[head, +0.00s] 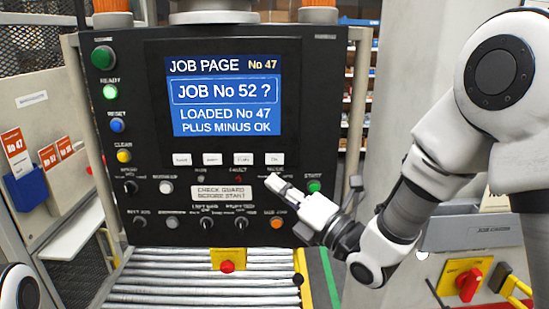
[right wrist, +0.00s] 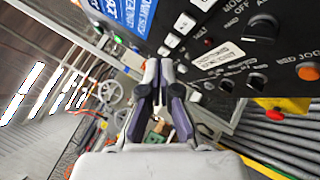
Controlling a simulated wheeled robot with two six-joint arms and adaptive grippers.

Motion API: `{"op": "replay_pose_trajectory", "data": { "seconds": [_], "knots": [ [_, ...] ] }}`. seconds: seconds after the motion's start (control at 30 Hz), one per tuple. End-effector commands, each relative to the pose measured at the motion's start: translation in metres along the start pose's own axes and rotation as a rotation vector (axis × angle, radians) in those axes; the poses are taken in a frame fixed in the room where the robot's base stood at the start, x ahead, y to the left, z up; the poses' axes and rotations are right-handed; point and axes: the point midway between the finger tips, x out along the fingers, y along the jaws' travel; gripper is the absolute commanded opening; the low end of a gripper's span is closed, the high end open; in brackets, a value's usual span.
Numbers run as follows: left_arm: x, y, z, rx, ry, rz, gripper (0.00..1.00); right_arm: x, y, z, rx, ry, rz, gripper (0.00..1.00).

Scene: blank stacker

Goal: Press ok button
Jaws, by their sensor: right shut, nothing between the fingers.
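The OK button (head: 274,159) is the rightmost of a row of white keys under the screen on the black control panel (head: 135,200). The screen (head: 222,95) reads "JOB PAGE No 47", "JOB No 52 ?", "LOADED No 47" and "PLUS MINUS OK". My right gripper (head: 274,182) is shut and empty, its tips just below the OK button in the head view. Any gap to the panel is hard to judge. In the right wrist view the closed fingers (right wrist: 158,66) point towards the panel, near white keys (right wrist: 172,40). My left gripper is out of view.
The green START button (head: 314,187) is close to the right gripper. Knobs and an orange button (head: 277,222) lie below. A red button on a yellow plate (head: 227,266) sits under the panel, above a roller conveyor (head: 180,289). A red switch (head: 468,284) is at lower right.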

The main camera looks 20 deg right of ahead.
Motion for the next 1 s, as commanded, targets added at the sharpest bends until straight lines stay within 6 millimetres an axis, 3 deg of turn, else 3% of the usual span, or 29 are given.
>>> {"op": "replay_pose_trajectory", "data": {
  "seconds": [0.33,0.53,1.0],
  "knots": [
    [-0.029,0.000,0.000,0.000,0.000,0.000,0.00,0.035,-0.023,0.028,0.000,-0.001,-0.001,0.00],
    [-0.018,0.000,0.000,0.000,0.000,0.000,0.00,0.049,-0.037,0.036,0.000,-0.001,0.000,0.00],
    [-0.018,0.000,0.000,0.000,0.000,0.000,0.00,0.053,-0.039,0.039,0.000,0.000,0.000,0.00]
  ]
}}
